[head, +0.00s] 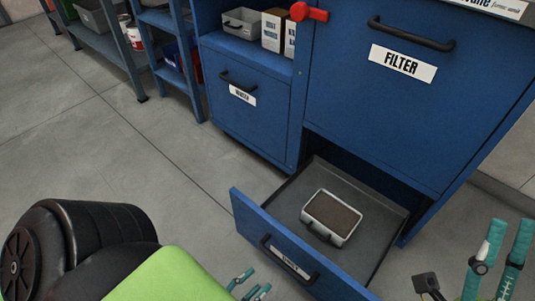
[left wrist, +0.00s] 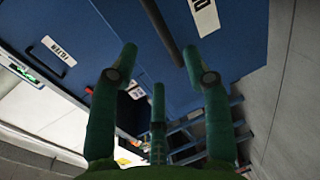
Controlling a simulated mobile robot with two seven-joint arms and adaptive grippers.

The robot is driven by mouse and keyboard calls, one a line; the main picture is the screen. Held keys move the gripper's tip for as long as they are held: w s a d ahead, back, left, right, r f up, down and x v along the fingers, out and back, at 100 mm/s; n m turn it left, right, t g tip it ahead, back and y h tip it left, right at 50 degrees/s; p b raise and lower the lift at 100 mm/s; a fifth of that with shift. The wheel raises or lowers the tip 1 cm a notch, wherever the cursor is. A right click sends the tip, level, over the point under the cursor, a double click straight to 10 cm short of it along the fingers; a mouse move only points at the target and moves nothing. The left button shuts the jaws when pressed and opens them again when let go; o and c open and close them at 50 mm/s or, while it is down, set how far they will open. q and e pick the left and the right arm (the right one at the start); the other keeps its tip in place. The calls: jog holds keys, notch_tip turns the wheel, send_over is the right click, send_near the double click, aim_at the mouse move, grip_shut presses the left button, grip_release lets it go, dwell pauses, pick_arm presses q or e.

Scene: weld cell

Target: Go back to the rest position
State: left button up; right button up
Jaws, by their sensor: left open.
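My left gripper (head: 252,284) is partly hidden behind my own green and black arm in the head view. Its teal fingertips show low, in front of the open drawer. In the left wrist view its fingers (left wrist: 163,75) are spread, with nothing between them. Beyond them is a blue front with a dark bar handle (left wrist: 163,30) and a white label. My right gripper (head: 508,238) shows in part at the lower right edge of the head view, to the right of the drawer. Two teal fingers point up in the picture, and its lower part is cut off.
A blue drawer (head: 290,262) stands pulled out from the cabinet (head: 400,110), jutting into the aisle. A grey-framed filter with a brown face (head: 332,214) lies in it. A blue step rack (head: 165,45) stands at the upper left. The floor (head: 110,150) left of the cabinet is clear.

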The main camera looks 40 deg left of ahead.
pick_arm(q)
jog(key=shift+v, duration=1.15)
